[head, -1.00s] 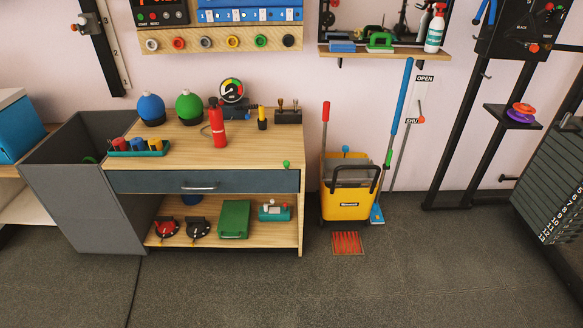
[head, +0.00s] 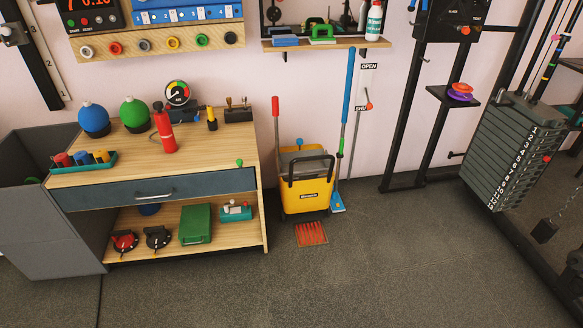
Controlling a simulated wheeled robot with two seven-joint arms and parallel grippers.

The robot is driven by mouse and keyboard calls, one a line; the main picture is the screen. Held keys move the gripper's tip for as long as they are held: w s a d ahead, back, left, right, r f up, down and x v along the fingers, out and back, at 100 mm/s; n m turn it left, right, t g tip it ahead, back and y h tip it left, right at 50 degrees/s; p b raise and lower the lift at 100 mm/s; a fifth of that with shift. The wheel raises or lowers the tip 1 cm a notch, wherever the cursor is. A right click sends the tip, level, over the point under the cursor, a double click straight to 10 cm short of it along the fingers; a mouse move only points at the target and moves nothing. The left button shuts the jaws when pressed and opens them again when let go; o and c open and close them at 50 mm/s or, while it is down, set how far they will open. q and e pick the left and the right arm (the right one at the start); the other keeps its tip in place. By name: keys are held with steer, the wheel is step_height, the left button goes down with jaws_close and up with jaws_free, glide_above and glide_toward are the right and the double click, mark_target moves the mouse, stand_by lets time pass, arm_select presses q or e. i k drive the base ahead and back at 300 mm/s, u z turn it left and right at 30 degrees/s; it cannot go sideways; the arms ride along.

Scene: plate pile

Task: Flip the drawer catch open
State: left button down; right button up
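The wooden bench (head: 213,150) stands at the left and has a closed blue-grey drawer (head: 215,184) under its top. A silver bar handle (head: 155,196) sits mid-front on the drawer. A small green knob (head: 239,162) sits at the right front edge of the benchtop, just above the drawer's right end; it looks like the catch, but its exact shape is too small to tell. Neither of my grippers is in view.
A red extinguisher-like bottle (head: 164,134) and a tray of coloured pegs (head: 82,163) stand on the bench. A yellow mop bucket (head: 307,186) stands to its right. A weight stack (head: 508,150) is at the far right. The floor (head: 340,275) in front is clear.

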mark_target(239, 162)
steer(key=z, duration=0.7)
steer(key=i, duration=2.15)
steer(key=u, duration=2.35)
